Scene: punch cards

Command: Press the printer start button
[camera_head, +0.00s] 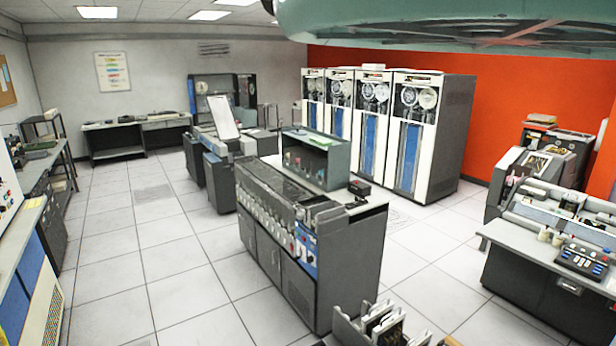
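My gripper is not in view. I cannot tell for sure which machine is the printer, and no start button can be made out at this size. A long dark grey cabinet machine (268,240) stands in the middle, with a row of pale round parts along its upper front and a small blue control panel (306,250) at its near end.
Tall tape cabinets (408,138) stand along the red wall (505,98). A rack of cards (380,325) stands at the bottom middle. A bench (48,160) runs along the left. Tiled floor (150,235) is clear left of the middle cabinet, with an aisle on its right.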

